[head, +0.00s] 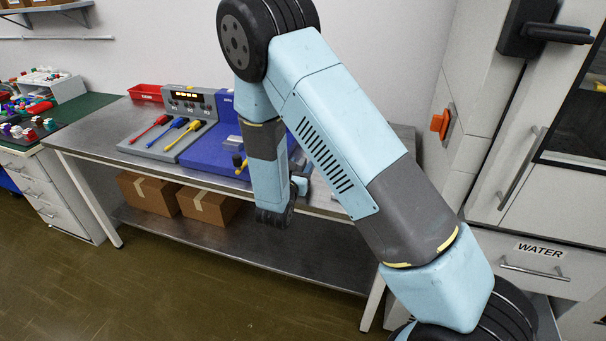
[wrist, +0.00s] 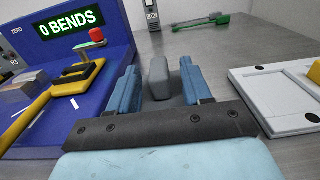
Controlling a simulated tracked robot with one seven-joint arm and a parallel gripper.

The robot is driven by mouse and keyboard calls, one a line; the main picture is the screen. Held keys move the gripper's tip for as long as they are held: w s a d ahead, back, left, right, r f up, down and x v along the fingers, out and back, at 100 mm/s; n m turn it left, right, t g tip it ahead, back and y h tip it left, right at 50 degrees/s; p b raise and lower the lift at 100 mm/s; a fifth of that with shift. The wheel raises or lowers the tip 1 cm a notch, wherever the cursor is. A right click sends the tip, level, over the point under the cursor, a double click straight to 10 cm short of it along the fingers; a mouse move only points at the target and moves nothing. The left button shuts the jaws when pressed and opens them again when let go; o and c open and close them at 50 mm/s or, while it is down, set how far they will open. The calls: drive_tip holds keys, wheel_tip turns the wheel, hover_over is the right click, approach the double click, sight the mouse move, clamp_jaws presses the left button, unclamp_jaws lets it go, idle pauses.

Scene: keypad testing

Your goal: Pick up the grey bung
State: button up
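The grey bung (wrist: 160,78) stands on the metal bench in the middle of the wrist view, with a rounded top. A grey part beside it, near my right finger, looks like part of it or a second piece; I cannot tell which. My gripper (wrist: 161,88) is open, its two blue fingers to the left and right of the bung. A gap shows on the left of the bung; contact on the right is unclear. In the head view my arm hides the bung and most of my gripper.
A blue stand (wrist: 88,104) with a "0 BENDS" display (wrist: 73,24) and a yellow clamp (wrist: 75,80) is close on the left. A pale tray (wrist: 266,92) lies on the right. A green tool (wrist: 205,21) lies behind. The metal bench (head: 130,112) also carries a grey tool panel (head: 176,143).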

clamp_jaws()
drive_tip(key=shift+r, duration=0.1)
idle(0.3)
